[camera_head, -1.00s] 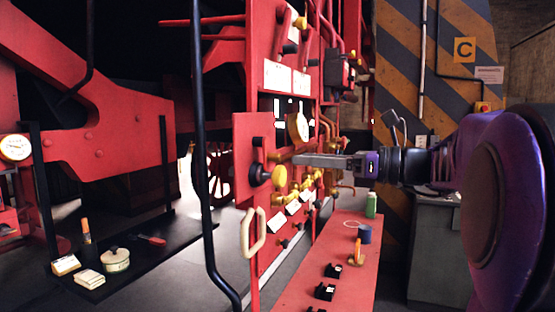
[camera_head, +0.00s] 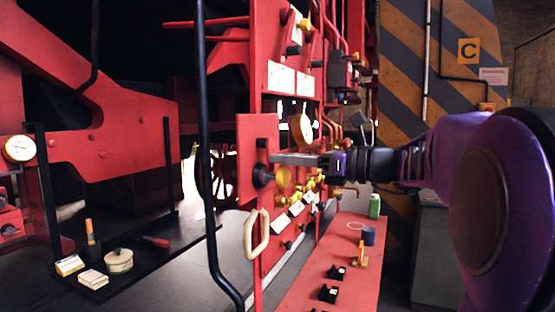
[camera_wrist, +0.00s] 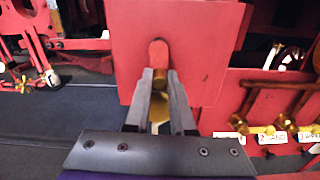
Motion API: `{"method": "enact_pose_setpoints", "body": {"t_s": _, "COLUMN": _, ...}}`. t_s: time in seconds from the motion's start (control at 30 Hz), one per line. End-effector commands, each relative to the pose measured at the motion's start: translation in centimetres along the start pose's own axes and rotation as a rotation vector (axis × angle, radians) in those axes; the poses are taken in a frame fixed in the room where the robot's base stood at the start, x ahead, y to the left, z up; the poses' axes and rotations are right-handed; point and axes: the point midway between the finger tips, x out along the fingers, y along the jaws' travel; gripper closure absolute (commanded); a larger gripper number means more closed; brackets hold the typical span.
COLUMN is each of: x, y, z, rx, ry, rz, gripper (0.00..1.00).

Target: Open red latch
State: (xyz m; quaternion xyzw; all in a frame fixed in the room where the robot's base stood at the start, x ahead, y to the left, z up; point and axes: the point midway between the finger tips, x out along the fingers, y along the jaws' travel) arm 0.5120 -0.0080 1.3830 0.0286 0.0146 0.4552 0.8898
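A red plate (camera_head: 256,140) stands upright on the red panel in the head view, and it also fills the upper middle of the wrist view (camera_wrist: 205,55). A red latch lever (camera_wrist: 158,52) with a rounded top stands vertical on its face. In the head view my gripper (camera_head: 274,158) is close to the plate, just above a yellow knob (camera_head: 283,178).
A round brass gauge (camera_head: 302,129) and several yellow valves line the panel. A cream handle (camera_head: 257,235) is below the plate. A black vertical rail (camera_head: 205,150) stands left of it. A red bench (camera_head: 310,275) holds small items at lower right.

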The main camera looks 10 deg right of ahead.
Motion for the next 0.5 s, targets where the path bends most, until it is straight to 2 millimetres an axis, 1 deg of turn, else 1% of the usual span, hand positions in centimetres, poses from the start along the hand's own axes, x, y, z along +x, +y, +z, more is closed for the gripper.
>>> {"method": "enact_pose_setpoints", "body": {"t_s": 0.33, "x": -0.01, "y": -0.01, "z": 0.0, "rx": -0.004, "ry": 0.0, "rz": 0.0, "gripper": 1.0}}
{"method": "enact_pose_setpoints", "body": {"t_s": 0.5, "x": 0.01, "y": -0.1, "z": -0.01, "rx": -0.04, "ry": 0.0, "rz": 0.001, "gripper": 1.0}}
